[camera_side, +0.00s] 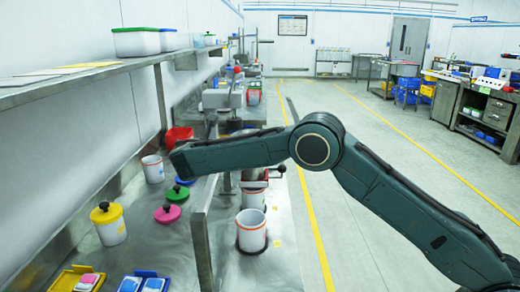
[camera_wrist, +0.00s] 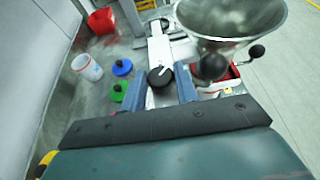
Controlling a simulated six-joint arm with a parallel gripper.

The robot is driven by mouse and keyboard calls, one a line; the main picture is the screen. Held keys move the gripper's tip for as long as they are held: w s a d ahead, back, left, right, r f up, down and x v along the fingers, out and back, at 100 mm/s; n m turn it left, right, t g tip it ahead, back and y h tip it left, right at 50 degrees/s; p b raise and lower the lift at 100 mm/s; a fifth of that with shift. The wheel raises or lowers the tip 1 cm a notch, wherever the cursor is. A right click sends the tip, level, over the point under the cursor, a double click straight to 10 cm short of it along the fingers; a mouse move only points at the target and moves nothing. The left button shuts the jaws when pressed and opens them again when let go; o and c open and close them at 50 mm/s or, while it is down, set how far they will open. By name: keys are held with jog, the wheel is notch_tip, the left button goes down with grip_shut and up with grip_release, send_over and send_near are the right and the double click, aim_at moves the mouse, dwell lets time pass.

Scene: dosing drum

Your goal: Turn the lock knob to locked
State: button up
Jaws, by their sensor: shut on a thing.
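The lock knob (camera_wrist: 161,77) is a round black knob with a pale mark across its top, in the middle of the wrist view. My gripper (camera_wrist: 162,84) has its two blue-grey fingers on either side of it, shut on it. The knob sits at the near end of a pale metal bar. In the side view the fingers and the lock knob are hidden behind my arm. The dosing drum's steel hopper (camera_wrist: 232,18) stands just right of my gripper in the wrist view. A black ball handle (camera_wrist: 257,52) and red parts lie below the hopper.
To the left are a white cup (camera_side: 153,169), loose coloured lids (camera_side: 168,213) and a yellow-lidded canister (camera_side: 111,224). A metal post (camera_side: 202,245) rises close to my arm. A shelf (camera_side: 90,75) runs above.

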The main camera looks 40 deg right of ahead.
jog(key=shift+w+r+m+g+h, duration=0.1)
jog(key=shift+m+g+h, duration=0.3)
jog(key=shift+m+g, duration=0.15)
jog(key=o, duration=0.7)
jog(key=shift+a, duration=0.15)
jog(key=v, duration=1.3)
jog(key=shift+s+a, duration=0.2)
jog(key=shift+s, duration=0.1)
jog(key=shift+r, duration=0.1)
